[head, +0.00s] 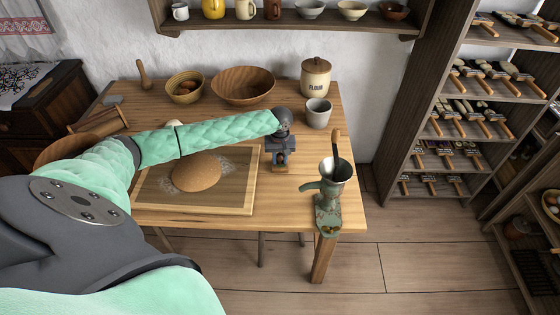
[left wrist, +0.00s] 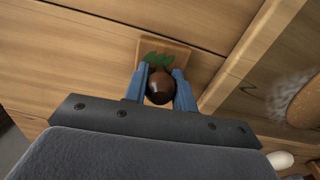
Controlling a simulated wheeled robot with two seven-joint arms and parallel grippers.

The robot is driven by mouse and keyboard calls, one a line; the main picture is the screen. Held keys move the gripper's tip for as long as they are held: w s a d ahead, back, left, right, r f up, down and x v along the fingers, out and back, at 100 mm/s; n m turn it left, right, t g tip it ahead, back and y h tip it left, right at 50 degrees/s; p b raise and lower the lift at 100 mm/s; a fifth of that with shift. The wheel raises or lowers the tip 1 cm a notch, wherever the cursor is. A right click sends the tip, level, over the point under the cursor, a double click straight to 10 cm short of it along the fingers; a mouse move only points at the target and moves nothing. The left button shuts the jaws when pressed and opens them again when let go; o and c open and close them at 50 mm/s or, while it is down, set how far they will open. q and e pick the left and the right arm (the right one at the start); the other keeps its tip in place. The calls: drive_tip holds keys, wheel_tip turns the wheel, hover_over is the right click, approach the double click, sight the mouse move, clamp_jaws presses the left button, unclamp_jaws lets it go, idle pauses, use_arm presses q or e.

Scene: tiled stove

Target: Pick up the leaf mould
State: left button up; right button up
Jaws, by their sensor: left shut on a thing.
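The leaf mould shows in the left wrist view as a dark brown round knob (left wrist: 160,87) above a small wooden block (left wrist: 178,53) with green leaf shapes on it. In the head view only a bit of its wooden block (head: 282,168) shows below the gripper. My left gripper (head: 282,158) is shut on the mould, with a blue finger on each side of the knob; it shows in the left wrist view too (left wrist: 160,92). The mould is over the table, right of the board; I cannot tell whether it touches the table. My right gripper is not in view.
A floured board (head: 240,200) with a loaf of dough (head: 197,172) lies to the left on the table (head: 290,215). A grey mug (head: 318,113) and a flour jar (head: 315,77) stand behind. A green grinder (head: 328,195) is at the right front edge.

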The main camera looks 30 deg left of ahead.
sight(280, 154)
use_arm(q)
drive_tip(key=shift+r, duration=0.2)
wheel_tip(280, 154, up, 3)
drive_tip(key=shift+b, duration=1)
drive_tip(key=s+d+r+b, duration=0.3)
drive_tip(key=s+d+r, duration=0.4)
drive_tip(key=s, duration=0.2)
drive_tip(key=shift+d+r, duration=0.25)
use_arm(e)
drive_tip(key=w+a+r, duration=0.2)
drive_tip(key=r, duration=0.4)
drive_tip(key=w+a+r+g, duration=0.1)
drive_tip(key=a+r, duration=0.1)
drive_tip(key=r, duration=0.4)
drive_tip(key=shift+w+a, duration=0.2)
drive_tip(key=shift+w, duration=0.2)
use_arm(q)
drive_tip(key=shift+o, duration=0.9)
drive_tip(key=shift+c, duration=0.3)
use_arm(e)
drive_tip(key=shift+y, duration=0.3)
